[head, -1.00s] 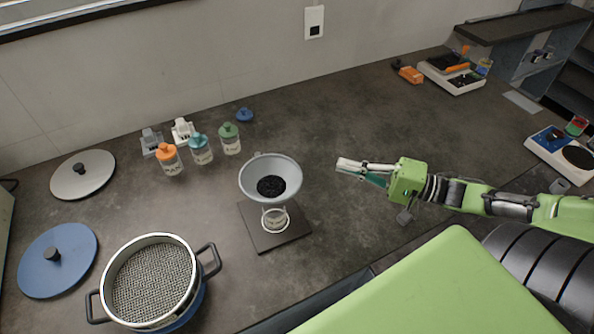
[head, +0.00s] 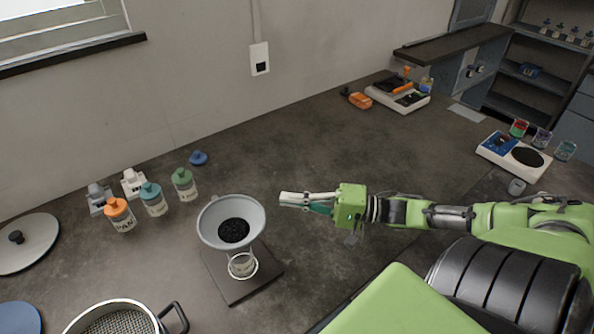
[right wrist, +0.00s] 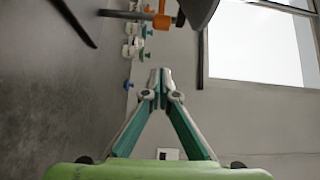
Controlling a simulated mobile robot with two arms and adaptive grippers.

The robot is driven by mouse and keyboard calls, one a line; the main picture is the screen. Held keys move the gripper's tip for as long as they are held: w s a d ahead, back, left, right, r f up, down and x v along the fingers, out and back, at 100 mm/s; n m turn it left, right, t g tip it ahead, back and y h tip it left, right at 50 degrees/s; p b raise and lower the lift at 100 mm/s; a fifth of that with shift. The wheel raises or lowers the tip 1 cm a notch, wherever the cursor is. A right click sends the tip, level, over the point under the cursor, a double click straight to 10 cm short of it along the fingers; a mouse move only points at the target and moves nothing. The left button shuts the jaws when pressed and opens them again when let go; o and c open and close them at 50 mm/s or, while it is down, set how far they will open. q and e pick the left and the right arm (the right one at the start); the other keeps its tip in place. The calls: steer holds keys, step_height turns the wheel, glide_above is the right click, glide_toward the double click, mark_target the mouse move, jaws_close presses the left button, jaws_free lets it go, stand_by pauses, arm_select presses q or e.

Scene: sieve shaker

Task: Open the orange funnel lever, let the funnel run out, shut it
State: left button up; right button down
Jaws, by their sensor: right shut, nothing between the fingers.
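The grey funnel (head: 210,222) holds dark grains and stands over a clear jar (head: 242,265) on a dark square base (head: 236,290). In the head view the lever is hidden below the funnel. In the right wrist view the orange lever (right wrist: 161,21) shows at the top, beside the dark underside of the funnel (right wrist: 198,9). My right gripper (head: 282,198) is shut and empty, just right of the funnel rim and apart from it. Its fingertips (right wrist: 160,76) meet below the lever in the wrist picture, not touching it. My left gripper is out of view.
Orange (head: 120,219), teal (head: 154,203) and green (head: 185,186) capped bottles stand behind left of the funnel. A sieve (head: 115,320) is at front left. Balances (head: 400,97) (head: 514,156) stand at right. The bench behind my right gripper is clear.

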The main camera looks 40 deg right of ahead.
steer(key=w+a+p, duration=0.1)
steer(key=a+p, duration=0.1)
steer(key=a, duration=0.4)
steer(key=shift+w+a, duration=0.15)
steer(key=shift+w, duration=0.1)
stand_by(0.6)
